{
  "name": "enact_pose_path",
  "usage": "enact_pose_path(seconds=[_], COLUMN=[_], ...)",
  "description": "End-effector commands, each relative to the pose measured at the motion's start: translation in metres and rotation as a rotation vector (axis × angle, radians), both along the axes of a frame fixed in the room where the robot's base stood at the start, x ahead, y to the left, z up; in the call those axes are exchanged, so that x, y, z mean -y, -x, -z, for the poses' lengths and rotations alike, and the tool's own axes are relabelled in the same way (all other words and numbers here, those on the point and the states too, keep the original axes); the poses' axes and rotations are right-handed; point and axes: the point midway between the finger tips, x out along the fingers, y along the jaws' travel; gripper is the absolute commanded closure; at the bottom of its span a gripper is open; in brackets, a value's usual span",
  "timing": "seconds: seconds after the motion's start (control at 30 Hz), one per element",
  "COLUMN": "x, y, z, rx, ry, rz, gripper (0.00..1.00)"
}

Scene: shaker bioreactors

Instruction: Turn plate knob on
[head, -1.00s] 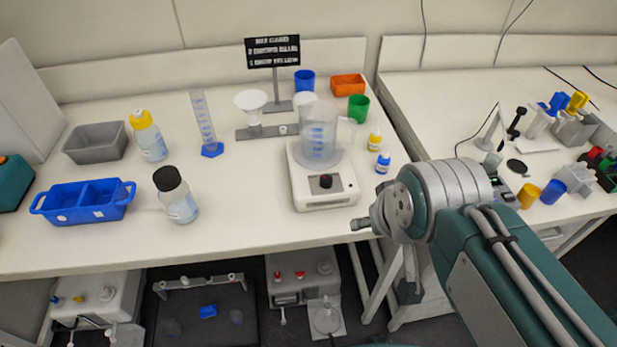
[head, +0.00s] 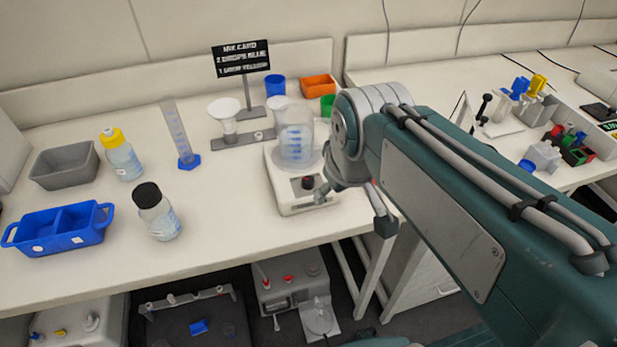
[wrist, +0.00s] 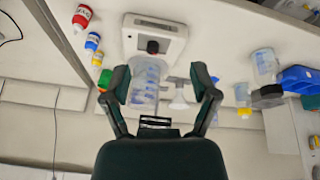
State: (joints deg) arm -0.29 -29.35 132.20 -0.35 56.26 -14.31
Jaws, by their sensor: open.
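The white plate (head: 284,207) stands on the bench with a clear beaker (head: 297,142) on top. Its dark knob (head: 308,182), with some red on it, is on the front panel beside a small dark display. In the wrist view, the knob (wrist: 152,46) lies beyond my fingertips, roughly centred between them sideways. My gripper (wrist: 161,82) is open, with nothing held; its fingers appear on either side of the beaker (wrist: 146,80). In the head view, my gripper (head: 322,192) is just right of the knob, largely hidden by my wrist. I cannot tell whether it touches the plate.
A white funnel (head: 226,112) on a stand is behind the plate, with a sign (head: 241,58) further back. A black-capped bottle (head: 158,212) and blue tray (head: 60,230) are left.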

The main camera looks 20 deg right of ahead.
Motion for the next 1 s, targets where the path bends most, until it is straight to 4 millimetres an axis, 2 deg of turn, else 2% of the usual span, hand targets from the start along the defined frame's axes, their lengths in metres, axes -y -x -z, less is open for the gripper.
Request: enact_pose_path(seconds=[0.27,0.5,0.6,0.7,0.87,1.0], x=[0.000,-0.001,-0.002,-0.002,-0.002,-0.002], y=[-0.065,-0.126,-0.143,-0.153,-0.157,-0.156], z=[0.001,0.020,0.029,0.034,0.041,0.061], rx=[-0.143,-0.271,-0.308,-0.328,-0.336,-0.338], ry=[0.084,0.132,0.140,0.145,0.147,0.146], rz=[-0.262,-0.526,-0.608,-0.658,-0.678,-0.677], gripper=[0.24,0.24,0.24,0.24,0.24,0.24])
